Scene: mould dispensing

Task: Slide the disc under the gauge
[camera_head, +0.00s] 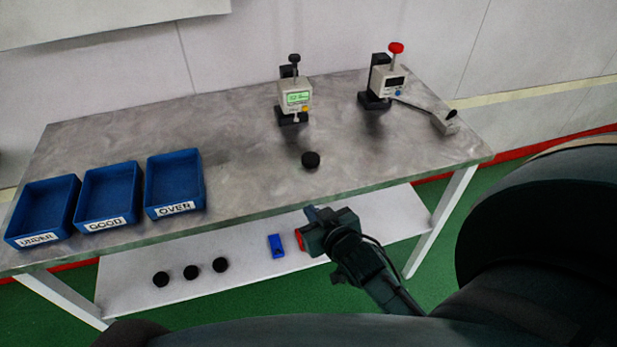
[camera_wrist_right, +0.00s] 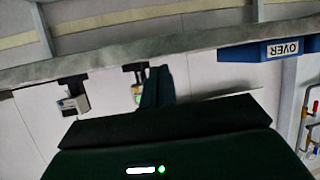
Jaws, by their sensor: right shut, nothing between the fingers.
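A black disc (camera_head: 310,160) lies flat on the grey table, a little in front of the gauge (camera_head: 296,98) and apart from it. The gauge has a lit green display, a dark stand and a dark knob on top; it also shows upside down, partly hidden, in the right wrist view (camera_wrist_right: 138,92). My right gripper (camera_head: 313,214) is shut and empty, in front of the table's near edge, short of the disc. Its dark fingers (camera_wrist_right: 155,88) show in the right wrist view, where the disc is not visible. My left gripper is not in view.
A second device (camera_head: 388,80) with a red knob stands right of the gauge, with a chute beside it. Blue bins marked UNDER (camera_head: 38,239), GOOD (camera_head: 105,224) and OVER (camera_head: 175,209) stand at left. Black discs (camera_head: 191,272) and a blue item (camera_head: 276,246) lie on the lower shelf.

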